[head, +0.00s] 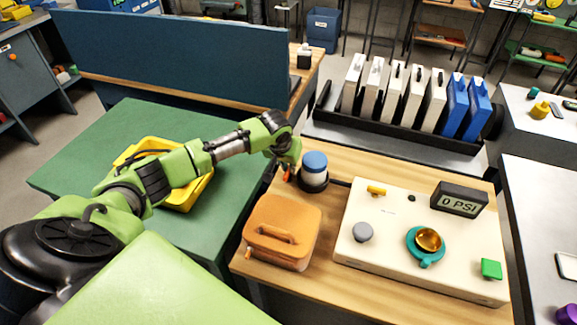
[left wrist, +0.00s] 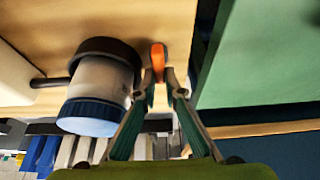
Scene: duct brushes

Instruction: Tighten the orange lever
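The orange lever (left wrist: 158,58) stands at the edge of the wooden table, beside a white canister with a blue cap (left wrist: 97,95). In the left wrist view my left gripper (left wrist: 159,80) has its two fingertips close on either side of the lever, seemingly pressed against it. In the head view my left gripper (head: 287,168) reaches in from the left, just left of the canister (head: 314,172). Only a small part of the lever (head: 286,177) shows there, below the fingers. My right gripper is in neither view.
An orange case (head: 283,232) stands in front of the canister. A cream panel (head: 390,255) with knobs and a display (head: 459,199) reading 0 PSI is to the right. A yellow tray (head: 190,196) sits on the green table (head: 95,165). A rack (head: 400,130) of white and blue panels stands behind.

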